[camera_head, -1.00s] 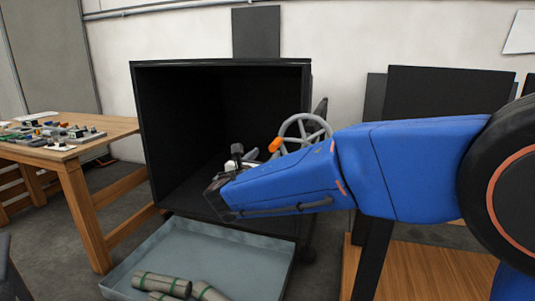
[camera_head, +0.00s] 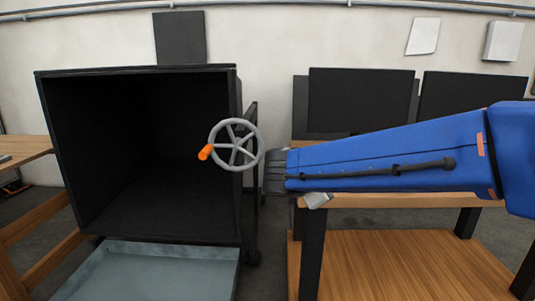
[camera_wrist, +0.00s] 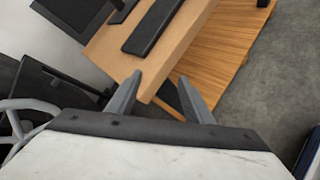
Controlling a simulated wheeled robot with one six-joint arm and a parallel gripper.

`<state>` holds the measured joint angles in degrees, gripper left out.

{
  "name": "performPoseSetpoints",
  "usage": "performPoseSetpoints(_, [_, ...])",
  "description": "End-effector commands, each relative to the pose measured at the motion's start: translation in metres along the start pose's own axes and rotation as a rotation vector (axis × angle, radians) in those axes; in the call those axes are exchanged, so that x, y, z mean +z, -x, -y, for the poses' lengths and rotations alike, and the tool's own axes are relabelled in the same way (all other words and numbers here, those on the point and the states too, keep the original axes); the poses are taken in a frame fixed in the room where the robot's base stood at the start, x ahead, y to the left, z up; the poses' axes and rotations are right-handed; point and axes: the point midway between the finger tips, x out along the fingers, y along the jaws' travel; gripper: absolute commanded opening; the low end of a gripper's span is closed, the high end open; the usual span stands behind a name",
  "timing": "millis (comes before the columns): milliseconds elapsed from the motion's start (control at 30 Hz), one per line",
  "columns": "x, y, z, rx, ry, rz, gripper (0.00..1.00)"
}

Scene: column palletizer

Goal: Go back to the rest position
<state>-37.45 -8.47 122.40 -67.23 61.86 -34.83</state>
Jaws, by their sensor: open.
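My gripper (camera_wrist: 165,97) shows in the wrist view with its two grey fingers spread apart and nothing between them. The corner of a wooden table lies beyond the fingertips. In the head view my blue arm reaches in from the right, and its wrist end is just right of the grey handwheel (camera_head: 250,152) with an orange knob. The gripper fingers are mostly hidden there; a small pale part (camera_head: 317,200) shows below the wrist.
A black open-fronted box (camera_head: 140,238) stands at the left with a grey metal tray (camera_head: 150,270) below. A wooden table (camera_head: 400,200) with a lower shelf (camera_head: 390,270) is at the right, with dark monitors (camera_head: 360,100) behind. Bare floor (camera_wrist: 275,75) shows in the wrist view.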

Motion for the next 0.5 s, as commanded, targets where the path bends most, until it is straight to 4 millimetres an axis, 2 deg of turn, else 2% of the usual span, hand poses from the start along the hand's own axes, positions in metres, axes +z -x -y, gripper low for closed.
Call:
performPoseSetpoints(33, [0.018, -0.004, 0.024, -0.050, -0.083, -0.010, 0.47])
performPoseSetpoints(200, [0.054, -0.006, 0.102, -0.219, -0.378, -0.053, 0.47])
performPoseSetpoints(333, [0.071, 0.001, 0.158, -0.339, -0.612, -0.077, 0.47])
performPoseSetpoints(500, [0.079, 0.018, 0.224, -0.483, -0.925, -0.102, 0.47])
